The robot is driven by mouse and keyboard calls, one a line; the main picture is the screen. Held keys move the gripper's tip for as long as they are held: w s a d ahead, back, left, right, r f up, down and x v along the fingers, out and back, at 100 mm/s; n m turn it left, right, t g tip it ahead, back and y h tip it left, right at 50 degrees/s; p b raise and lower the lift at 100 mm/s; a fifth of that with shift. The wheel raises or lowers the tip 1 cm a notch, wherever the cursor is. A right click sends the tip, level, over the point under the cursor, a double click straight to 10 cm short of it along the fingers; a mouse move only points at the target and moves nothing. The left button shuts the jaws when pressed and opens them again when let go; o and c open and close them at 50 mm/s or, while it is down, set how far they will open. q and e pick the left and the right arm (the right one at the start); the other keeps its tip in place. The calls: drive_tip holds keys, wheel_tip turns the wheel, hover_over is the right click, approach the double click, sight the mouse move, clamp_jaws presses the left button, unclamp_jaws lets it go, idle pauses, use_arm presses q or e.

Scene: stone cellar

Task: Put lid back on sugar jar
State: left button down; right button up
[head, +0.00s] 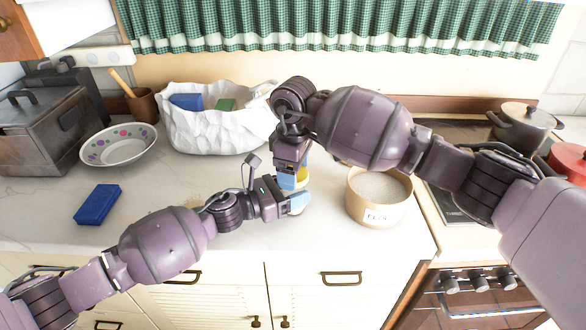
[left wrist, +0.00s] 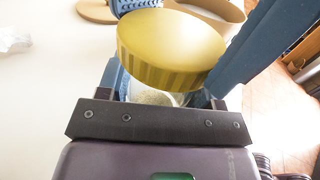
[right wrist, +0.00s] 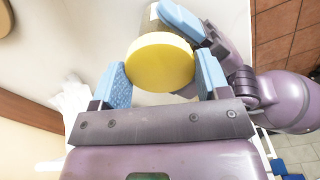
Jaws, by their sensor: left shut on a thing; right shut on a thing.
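The yellow lid (left wrist: 170,45) is round with a ribbed edge. It also shows in the right wrist view (right wrist: 160,62), between the blue fingers of my right gripper (head: 290,180), which is shut on it. My left gripper (head: 298,204) is shut on the clear sugar jar (left wrist: 155,97), which has pale grains inside. The lid is above the jar's mouth and looks tilted against it. I cannot tell whether the lid touches the rim. In the head view the grippers hide most of the jar, and only a bit of the lid (head: 304,172) shows.
An open flour canister (head: 378,211) stands close to the right of the grippers. A white crumpled container (head: 212,132) is behind left. A patterned bowl (head: 118,146) and blue block (head: 97,204) lie on the left. The stove with pots (head: 525,124) is right.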

drive_tip(key=shift+a+r, duration=0.1)
drive_tip(key=o, duration=0.9)
drive_tip(key=shift+r, duration=2.15)
